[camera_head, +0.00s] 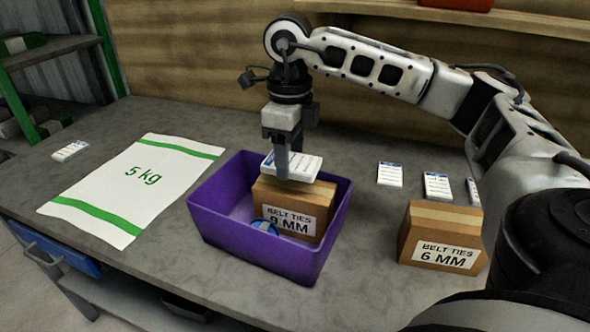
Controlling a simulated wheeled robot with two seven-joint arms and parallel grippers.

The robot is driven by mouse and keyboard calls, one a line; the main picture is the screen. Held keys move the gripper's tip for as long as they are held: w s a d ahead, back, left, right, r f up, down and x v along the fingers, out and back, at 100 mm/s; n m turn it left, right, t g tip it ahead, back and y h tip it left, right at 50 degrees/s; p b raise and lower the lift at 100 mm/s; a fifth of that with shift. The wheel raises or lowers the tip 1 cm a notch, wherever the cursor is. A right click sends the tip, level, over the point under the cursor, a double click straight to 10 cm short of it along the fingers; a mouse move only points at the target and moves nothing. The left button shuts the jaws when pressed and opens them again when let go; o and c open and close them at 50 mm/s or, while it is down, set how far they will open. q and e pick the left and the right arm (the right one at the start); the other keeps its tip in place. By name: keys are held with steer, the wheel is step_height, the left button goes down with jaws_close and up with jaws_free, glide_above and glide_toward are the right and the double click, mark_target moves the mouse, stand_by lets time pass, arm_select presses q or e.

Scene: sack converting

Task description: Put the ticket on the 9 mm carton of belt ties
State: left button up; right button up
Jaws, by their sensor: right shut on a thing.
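The 9 mm carton of belt ties (290,215) is a brown box with a white label, standing upright inside a purple bin (262,262). My right gripper (287,165) points down over the bin and is shut on a ticket (305,166), a white card with blue print. The ticket is held flat at the carton's top; I cannot tell whether it touches the carton. The gripper's fingers hide part of the ticket. My left gripper does not show.
A 6 mm carton (442,238) stands right of the bin, with more tickets (437,186) behind it. A 5 kg sack (140,185) lies flat to the left. Another ticket (70,151) lies far left. A blue round object (264,227) is in the bin.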

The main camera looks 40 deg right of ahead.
mark_target(295, 160)
steer(key=shift+s+d+f, duration=0.15)
steer(key=shift+d+f, duration=0.15)
steer(key=shift+f, duration=0.05)
step_height(295, 160, down, 2)
steer(key=shift+s+d+f, duration=0.1)
steer(key=shift+d+f, duration=0.05)
steer(key=shift+f, duration=0.55)
steer(key=o, duration=0.6)
steer(key=shift+f, duration=0.2)
steer(key=shift+c, duration=0.2)
steer(key=shift+o, duration=0.8)
steer(key=shift+r, duration=0.15)
